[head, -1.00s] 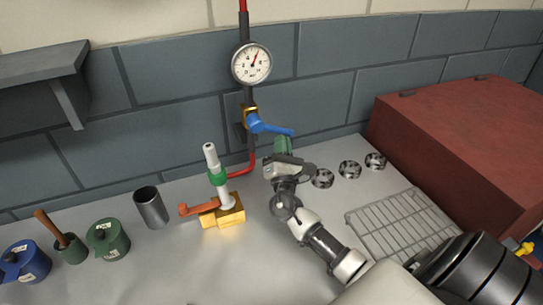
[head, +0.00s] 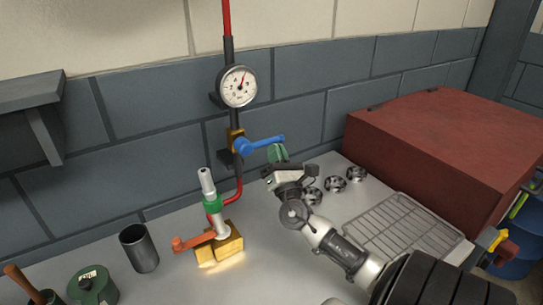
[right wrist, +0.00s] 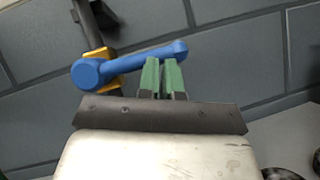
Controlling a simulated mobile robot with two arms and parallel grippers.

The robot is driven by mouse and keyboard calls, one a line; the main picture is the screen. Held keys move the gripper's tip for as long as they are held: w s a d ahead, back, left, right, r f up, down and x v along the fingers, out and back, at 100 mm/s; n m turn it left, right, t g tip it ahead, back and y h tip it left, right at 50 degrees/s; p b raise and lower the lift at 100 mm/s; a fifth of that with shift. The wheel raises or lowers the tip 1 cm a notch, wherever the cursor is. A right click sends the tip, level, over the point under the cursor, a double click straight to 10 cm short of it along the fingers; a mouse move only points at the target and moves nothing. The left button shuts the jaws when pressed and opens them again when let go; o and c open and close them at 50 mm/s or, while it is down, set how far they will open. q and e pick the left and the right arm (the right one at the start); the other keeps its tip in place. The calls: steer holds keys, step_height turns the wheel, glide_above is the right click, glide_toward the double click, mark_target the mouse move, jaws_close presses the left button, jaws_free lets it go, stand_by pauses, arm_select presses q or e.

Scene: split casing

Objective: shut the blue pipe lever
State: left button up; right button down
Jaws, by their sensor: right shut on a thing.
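The blue pipe lever (head: 262,144) sits on a brass valve body (head: 235,141) on the wall pipe below the gauge. Its handle points to the right, across the pipe, with its end slightly raised. My right gripper (head: 277,152) is at the free end of the handle, its green fingers shut on it. In the right wrist view, the blue lever (right wrist: 125,64) runs from its round hub at left to the fingers (right wrist: 164,75), its rounded tip showing just past them. The fingers hide part of the handle. My left gripper is out of view.
A pressure gauge (head: 239,86) is above the valve. A brass block (head: 219,247) with a white pipe and an orange lever (head: 192,241) stands on the counter. A grey cup (head: 139,248), a wire rack (head: 402,228) and a red box (head: 430,140) are nearby.

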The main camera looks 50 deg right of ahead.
arm_select(q)
steer(key=shift+s+a+f, duration=0.1)
steer(key=shift+s+a, duration=0.15)
steer(key=shift+s, duration=0.2)
steer(key=shift+s+a+f, duration=0.1)
steer(key=shift+s+a, duration=0.1)
steer(key=shift+s, duration=0.25)
arm_select(e)
steer(key=shift+d+r, duration=0.15)
steer(key=shift+d, duration=0.05)
arm_select(q)
steer(key=shift+w, duration=0.3)
step_height(320, 180, down, 4)
steer(key=b, duration=0.4)
steer(key=shift+w+r, duration=0.1)
steer(key=shift+r, duration=0.1)
arm_select(e)
steer(key=s+a+f, duration=0.1)
steer(key=s+a, duration=0.6)
steer(key=s, duration=0.6)
steer(key=shift+f, duration=0.3)
arm_select(q)
steer(key=shift+d, duration=0.1)
